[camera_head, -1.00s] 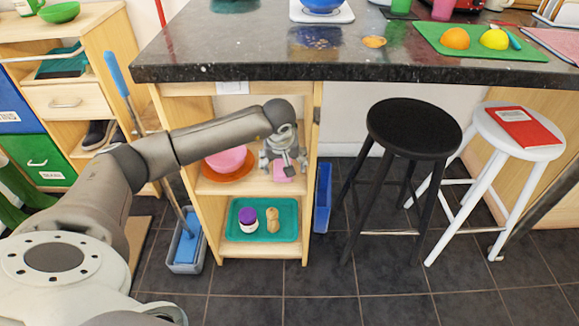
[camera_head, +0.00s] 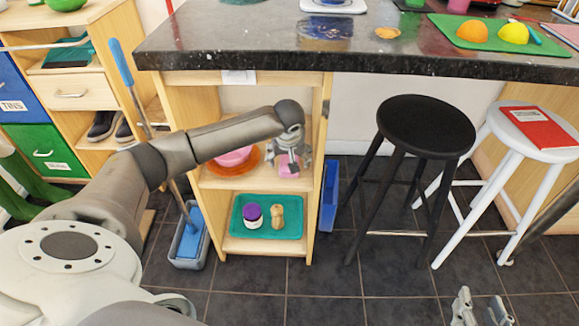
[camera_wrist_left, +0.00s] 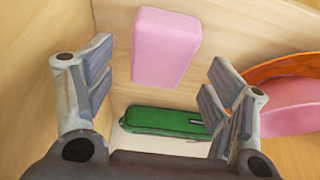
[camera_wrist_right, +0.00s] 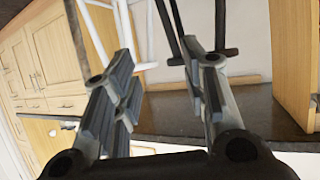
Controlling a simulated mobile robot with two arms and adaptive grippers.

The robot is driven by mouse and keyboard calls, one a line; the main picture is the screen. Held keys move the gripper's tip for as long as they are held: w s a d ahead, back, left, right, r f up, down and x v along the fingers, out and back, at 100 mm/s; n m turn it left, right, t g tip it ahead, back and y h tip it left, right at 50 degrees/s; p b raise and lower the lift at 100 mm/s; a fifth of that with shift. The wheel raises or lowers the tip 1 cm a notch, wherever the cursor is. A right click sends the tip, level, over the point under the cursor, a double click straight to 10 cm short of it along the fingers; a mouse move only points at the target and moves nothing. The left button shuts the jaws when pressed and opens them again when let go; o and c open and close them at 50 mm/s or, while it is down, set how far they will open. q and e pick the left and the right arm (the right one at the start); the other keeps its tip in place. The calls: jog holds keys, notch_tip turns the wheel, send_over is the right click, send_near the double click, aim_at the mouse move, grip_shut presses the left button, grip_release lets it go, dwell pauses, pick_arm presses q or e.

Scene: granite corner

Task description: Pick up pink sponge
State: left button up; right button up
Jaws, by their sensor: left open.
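The pink sponge (camera_head: 289,171) is on the upper shelf of the wooden unit, partly hidden behind my left gripper (camera_head: 290,160). In the left wrist view the sponge (camera_wrist_left: 165,47) is a pale pink block, seen whole in the gap between the fingers. My left gripper (camera_wrist_left: 158,85) is open with nothing between its pads; I cannot tell how far the sponge is from the fingertips. My right gripper (camera_head: 479,300) shows at the bottom right of the head view, away from the shelf. Its fingers (camera_wrist_right: 155,60) are apart and empty in the right wrist view.
A pink bowl (camera_wrist_left: 291,108) on an orange plate (camera_wrist_left: 290,66) stands beside the sponge. A green case (camera_wrist_left: 165,120) lies near it. The granite counter (camera_head: 360,65) overhangs the unit. A black stool (camera_head: 425,125) stands right.

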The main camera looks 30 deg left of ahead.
pick_arm(q)
jog(key=shift+x, duration=1.05)
pick_arm(e)
jog(key=r, duration=0.1)
jog(key=w+r+t, duration=0.1)
jog(key=shift+w+a+r+t, duration=0.2)
jog(key=shift+a+r+t, duration=0.1)
jog(key=shift+a+r, duration=0.1)
pick_arm(q)
jog(key=shift+c, duration=0.4)
jog(key=c, duration=0.7)
